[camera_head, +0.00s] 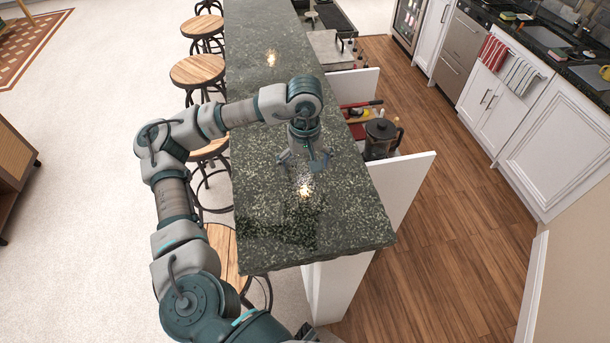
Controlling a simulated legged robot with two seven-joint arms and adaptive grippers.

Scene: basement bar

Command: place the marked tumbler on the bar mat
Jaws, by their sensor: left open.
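My left gripper (303,160) points down over the near part of the dark green speckled stone counter (345,215). Its fingers are spread apart. I see nothing held between them. I cannot make out a marked tumbler; the palm and wrist hide a small patch of counter. I cannot clearly make out a bar mat either. A darker patch on the counter just in front of the gripper looks like a shadow or reflection. My right gripper is not in view.
A black-lidded press pot (380,138) stands on a lower level right of the counter, near a red-handled item (361,104). Round wooden stools (197,70) line the left side. A steel unit (328,48) stands farther back. The near counter top looks clear.

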